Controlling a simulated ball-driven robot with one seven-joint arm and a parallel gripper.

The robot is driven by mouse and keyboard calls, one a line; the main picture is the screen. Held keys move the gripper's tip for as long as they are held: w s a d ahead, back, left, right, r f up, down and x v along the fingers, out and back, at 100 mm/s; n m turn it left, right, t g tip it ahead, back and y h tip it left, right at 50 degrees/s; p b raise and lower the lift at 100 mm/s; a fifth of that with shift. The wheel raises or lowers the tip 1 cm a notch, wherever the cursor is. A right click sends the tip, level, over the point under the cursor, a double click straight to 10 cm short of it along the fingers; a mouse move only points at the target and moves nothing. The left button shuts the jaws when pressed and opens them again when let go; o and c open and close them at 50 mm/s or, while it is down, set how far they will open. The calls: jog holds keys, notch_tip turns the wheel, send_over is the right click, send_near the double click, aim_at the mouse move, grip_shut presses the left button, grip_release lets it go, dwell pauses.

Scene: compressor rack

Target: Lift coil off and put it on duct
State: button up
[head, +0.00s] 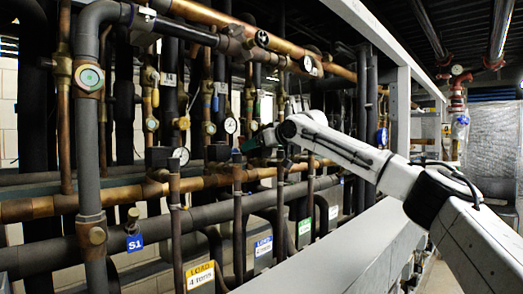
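My white arm reaches in from the lower right. My gripper (266,141) is at the pipework in the middle of the head view, small and dark against the pipes. I cannot tell whether its fingers are open or shut, or whether they touch anything. Dark box-shaped parts that look like coils sit on the vertical pipes left of it: one at the left (160,157) and one nearer my gripper (218,153). Any coil right at my gripper is not clear. A long light-grey duct-like ledge (325,246) runs along the front of the rack, below my arm.
Copper and black pipes with gauges (230,125) crowd around my gripper. A thick dark pipe (45,255) crosses low in front. A grey upright post (400,110) stands right of the rack. Yellow (200,276) and blue load labels hang below. The ledge's visible top looks bare.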

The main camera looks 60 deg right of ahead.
aim_at(251, 137)
jog(key=c, duration=1.1)
jog(key=shift+o, duration=0.2)
jog(key=shift+r, duration=0.1)
jog(key=shift+r+p, duration=1.5)
jog(key=shift+p, duration=0.15)
jog(key=shift+r, duration=0.25)
